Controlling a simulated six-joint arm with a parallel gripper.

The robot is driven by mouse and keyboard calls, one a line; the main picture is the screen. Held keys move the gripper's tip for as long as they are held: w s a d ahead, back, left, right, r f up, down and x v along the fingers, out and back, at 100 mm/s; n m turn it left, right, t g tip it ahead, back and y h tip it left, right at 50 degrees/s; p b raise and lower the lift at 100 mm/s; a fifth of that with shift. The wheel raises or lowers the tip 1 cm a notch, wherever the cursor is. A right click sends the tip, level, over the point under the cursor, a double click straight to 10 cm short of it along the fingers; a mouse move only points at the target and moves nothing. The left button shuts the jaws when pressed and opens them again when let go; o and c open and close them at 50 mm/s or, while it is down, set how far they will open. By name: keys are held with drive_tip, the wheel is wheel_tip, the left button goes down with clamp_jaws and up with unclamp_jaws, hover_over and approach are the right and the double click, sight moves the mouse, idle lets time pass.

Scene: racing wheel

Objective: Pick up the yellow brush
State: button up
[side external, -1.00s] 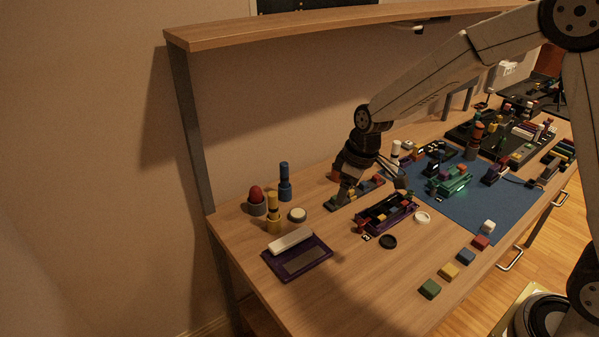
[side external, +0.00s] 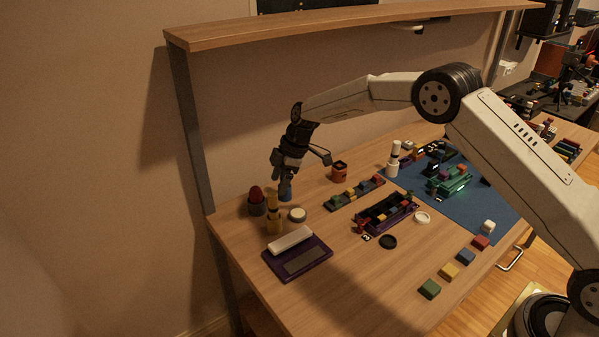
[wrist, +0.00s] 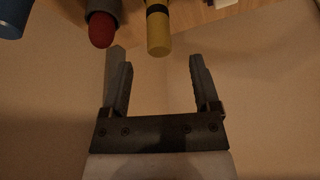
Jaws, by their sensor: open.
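The yellow brush (side external: 273,217), an upright yellow cylinder with a dark band, stands at the left back of the table in the side view. In the wrist view its rounded end (wrist: 158,36) lies ahead of my gripper (wrist: 159,64), in line with the gap between the fingers and beyond their tips. My gripper (side external: 279,164) also shows in the side view, above the table near the blue brush (side external: 286,190), whose top it partly covers. The jaws are apart with nothing between them.
A red-tipped brush in a grey holder (side external: 256,201) stands close left of the yellow one. A round white-topped piece (side external: 297,215) is on its right. A purple tray (side external: 318,258) with a white bar (side external: 290,240) lies in front. The shelf (side external: 330,27) runs overhead.

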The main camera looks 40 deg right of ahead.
sight(270, 204)
drive_tip(key=shift+w+a+f, duration=0.1)
drive_tip(key=shift+f, duration=0.05)
drive_tip(key=shift+x, duration=1.25)
drive_tip(key=shift+f, duration=0.1)
drive_tip(key=shift+x, duration=2.5)
clamp_jaws()
